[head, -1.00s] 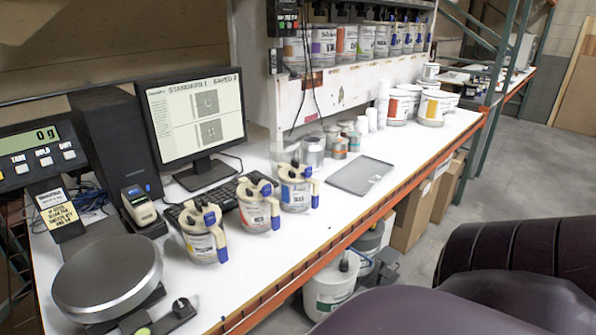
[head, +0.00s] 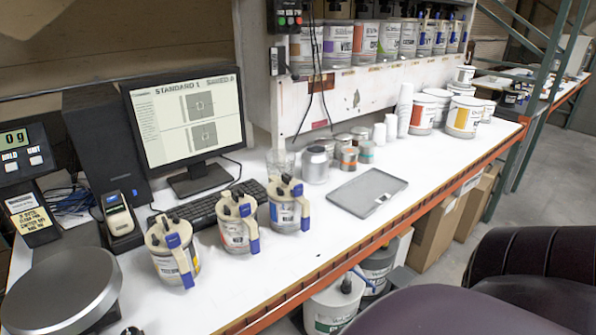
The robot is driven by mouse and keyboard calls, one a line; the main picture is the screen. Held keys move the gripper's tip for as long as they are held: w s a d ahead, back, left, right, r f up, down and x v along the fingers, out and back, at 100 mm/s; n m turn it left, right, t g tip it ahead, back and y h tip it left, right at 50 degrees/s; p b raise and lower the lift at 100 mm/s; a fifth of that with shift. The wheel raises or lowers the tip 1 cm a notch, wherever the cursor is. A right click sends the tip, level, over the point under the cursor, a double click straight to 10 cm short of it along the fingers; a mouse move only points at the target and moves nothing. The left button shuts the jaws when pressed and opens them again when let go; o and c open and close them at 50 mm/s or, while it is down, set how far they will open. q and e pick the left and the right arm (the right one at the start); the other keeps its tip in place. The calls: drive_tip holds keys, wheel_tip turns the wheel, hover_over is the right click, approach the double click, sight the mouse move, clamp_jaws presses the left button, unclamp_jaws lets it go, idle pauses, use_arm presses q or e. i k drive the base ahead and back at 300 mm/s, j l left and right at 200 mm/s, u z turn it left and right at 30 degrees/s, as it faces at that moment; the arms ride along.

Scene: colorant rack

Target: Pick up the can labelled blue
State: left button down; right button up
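Three cans with cream lids and blue-tipped handles stand upright in a slanted row on the white bench in the head view. The can at the right end of the row, the blue can (head: 281,212), has a label with a blue part. The middle can (head: 234,236) has a partly red label. The nearest can (head: 165,265) has a yellow patch on its label. Small print on the labels is hard to read. Neither my left nor my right gripper is in view.
A keyboard (head: 212,208) and monitor (head: 186,110) stand behind the cans. A grey flat tray (head: 367,191) lies to their right, with small tins (head: 348,159) behind it. A scale (head: 62,285) is at lower left. The bench has an orange front edge (head: 340,262).

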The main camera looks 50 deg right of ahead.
sight(288, 214)
drive_tip(key=l, duration=0.5)
drive_tip(key=k+l, duration=0.15)
drive_tip(key=l, duration=0.9)
drive_tip(key=k, duration=0.05)
